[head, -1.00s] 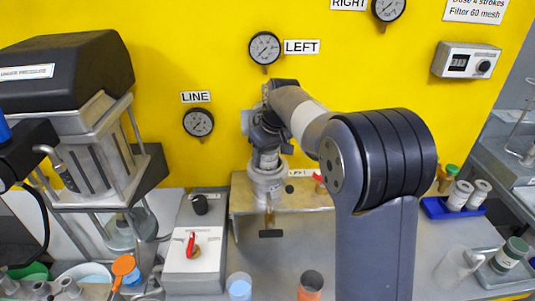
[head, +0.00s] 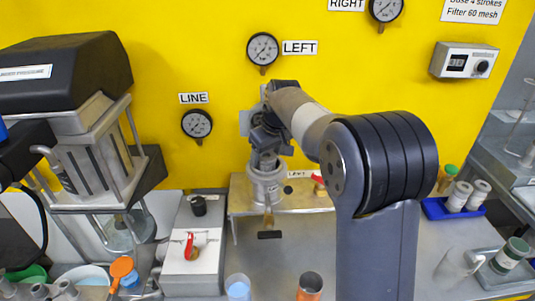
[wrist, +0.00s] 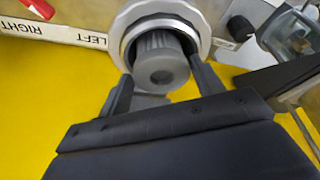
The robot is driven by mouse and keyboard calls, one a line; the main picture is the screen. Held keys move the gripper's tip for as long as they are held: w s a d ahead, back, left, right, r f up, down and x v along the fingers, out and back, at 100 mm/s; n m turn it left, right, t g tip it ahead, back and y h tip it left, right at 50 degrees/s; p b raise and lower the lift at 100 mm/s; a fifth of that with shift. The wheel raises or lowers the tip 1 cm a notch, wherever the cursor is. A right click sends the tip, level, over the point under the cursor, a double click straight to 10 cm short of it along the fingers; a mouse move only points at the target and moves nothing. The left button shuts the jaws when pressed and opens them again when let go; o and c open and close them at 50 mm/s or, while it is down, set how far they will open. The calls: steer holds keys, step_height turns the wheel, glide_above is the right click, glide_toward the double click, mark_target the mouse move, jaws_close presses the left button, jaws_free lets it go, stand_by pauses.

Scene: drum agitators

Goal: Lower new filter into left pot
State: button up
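The left pot (head: 265,185) is a grey metal cylinder on the bracket in front of the yellow panel. My gripper (head: 267,150) is upright directly over its mouth. In the wrist view, the pot's bright rim (wrist: 116,28) surrounds a grey pleated filter (wrist: 160,58), whose round end cap faces the camera. The filter is at least partly inside the rim. My gripper's two fingers (wrist: 164,80) flank the filter closely and appear shut on it. The filter's lower end is hidden. In the head view, the gripper and pot hide the filter.
A valve box with a red handle (head: 191,248) stands left of the bracket (head: 312,203). A blue tray (head: 440,210) with white cylinders is at right. A red handle (head: 318,177) sits close right of the pot.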

mark_target(267, 166)
steer(key=shift+o, duration=0.6)
steer(key=shift+s+f+g, duration=0.2)
steer(key=shift+s+f, duration=0.1)
steer(key=shift+f, duration=0.6)
steer(key=shift+s+f+g, duration=0.2)
steer(key=shift+s+f, duration=0.05)
steer(key=shift+f, duration=0.65)
steer(key=shift+r, duration=0.4)
steer(key=v, duration=1.3)
steer(key=shift+w+r+t, duration=0.2)
steer(key=shift+w+t, duration=0.15)
steer(key=shift+t, duration=0.05)
steer(key=shift+a, duration=0.1)
steer(key=shift+f, duration=0.1)
